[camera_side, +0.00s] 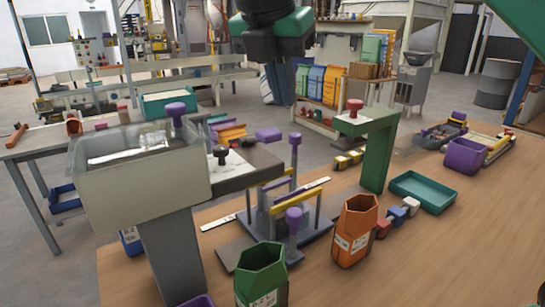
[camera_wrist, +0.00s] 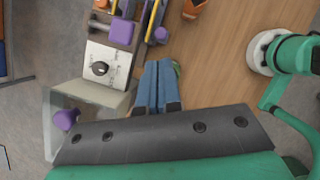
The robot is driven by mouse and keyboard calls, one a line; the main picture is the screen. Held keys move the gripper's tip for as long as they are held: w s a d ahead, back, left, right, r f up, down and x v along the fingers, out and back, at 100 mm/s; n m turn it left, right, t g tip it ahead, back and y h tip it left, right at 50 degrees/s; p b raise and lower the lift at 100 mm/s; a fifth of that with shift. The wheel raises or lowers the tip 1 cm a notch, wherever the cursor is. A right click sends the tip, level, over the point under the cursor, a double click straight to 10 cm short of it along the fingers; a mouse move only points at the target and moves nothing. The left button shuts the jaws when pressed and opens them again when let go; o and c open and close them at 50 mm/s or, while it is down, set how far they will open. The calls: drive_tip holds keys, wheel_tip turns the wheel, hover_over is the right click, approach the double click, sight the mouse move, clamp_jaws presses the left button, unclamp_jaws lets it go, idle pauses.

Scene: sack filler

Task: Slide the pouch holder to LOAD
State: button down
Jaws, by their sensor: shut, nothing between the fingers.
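My gripper (camera_side: 279,100) hangs high above the bench in the side view, with its blue fingers shut and empty. In the wrist view its closed fingers (camera_wrist: 158,66) lie right of the filler's dial panel. What looks like the pouch holder (camera_side: 294,216), with yellow bars and purple-knobbed posts, stands low on the bench beneath the filler's arm. In the wrist view its yellow and purple parts (camera_wrist: 152,20) show at the top. My gripper is apart from it. A white strip (camera_side: 218,222) runs beside the holder; I cannot read a LOAD mark.
The grey filler hopper (camera_side: 140,190) stands left of the holder. An orange bin (camera_side: 355,232) and a green bin (camera_side: 262,278) stand close in front. A green stand (camera_side: 378,150) with a red knob and a teal tray (camera_side: 423,191) are to the right.

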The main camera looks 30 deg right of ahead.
approach(294, 245)
drive_tip(key=x, duration=0.5)
drive_tip(key=shift+w+d+f, duration=0.1)
drive_tip(key=shift+f, duration=0.2)
drive_tip(key=d, duration=0.4)
drive_tip(key=shift+d, duration=0.3)
drive_tip(key=shift+r, duration=0.1)
drive_tip(key=v, duration=1)
drive_tip(key=shift+d, duration=0.1)
